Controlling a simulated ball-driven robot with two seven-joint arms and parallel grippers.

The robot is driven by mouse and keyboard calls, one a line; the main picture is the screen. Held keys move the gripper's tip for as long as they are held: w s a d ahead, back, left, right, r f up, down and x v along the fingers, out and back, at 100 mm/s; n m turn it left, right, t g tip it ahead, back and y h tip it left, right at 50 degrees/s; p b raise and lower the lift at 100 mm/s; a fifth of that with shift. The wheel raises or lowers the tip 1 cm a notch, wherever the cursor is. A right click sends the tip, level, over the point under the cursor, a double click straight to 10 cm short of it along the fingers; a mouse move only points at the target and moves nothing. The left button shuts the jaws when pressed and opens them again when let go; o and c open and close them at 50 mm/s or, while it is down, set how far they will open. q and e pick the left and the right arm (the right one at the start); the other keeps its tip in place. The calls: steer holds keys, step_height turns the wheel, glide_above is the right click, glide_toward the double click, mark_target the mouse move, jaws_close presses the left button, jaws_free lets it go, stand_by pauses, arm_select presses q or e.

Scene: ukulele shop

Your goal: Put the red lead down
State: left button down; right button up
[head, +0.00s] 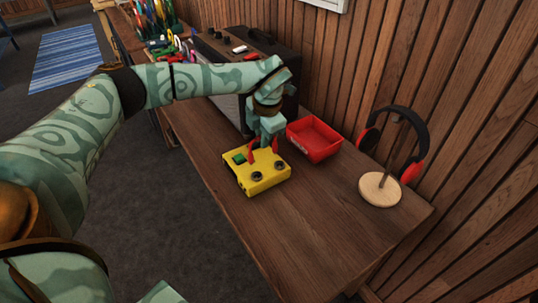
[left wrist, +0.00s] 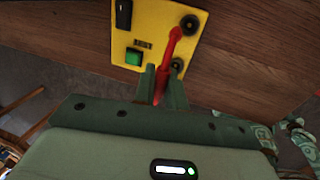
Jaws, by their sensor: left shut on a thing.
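My left gripper (head: 264,145) is shut on the red lead (head: 252,151), above the yellow tester box (head: 266,182). I cannot tell whether the lead touches the box. The box has a green button (head: 239,158) and lies on the wooden bench. My right gripper is not in view.
An open red tray (head: 315,150) stands right behind the tester. A headphone stand (head: 380,188) with black and red headphones is at the right. A dark amplifier (head: 225,50) stands behind my left gripper. The bench (head: 330,235) is bare at the front right.

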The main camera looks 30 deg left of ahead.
arm_select(q)
steer(key=shift+d+f, duration=0.25)
steer(key=f+b, duration=0.1)
steer(key=f, duration=0.1)
steer(key=d+f, duration=0.1)
steer(key=f, duration=0.1)
steer(key=shift+d+f+b, duration=0.15)
steer(key=shift+d+b, duration=0.05)
steer(key=shift+b, duration=0.2)
steer(key=shift+f, duration=0.25)
steer(key=shift+r, duration=0.15)
steer(key=c, duration=1.4)
jaws_free()
steer(key=shift+c, duration=0.2)
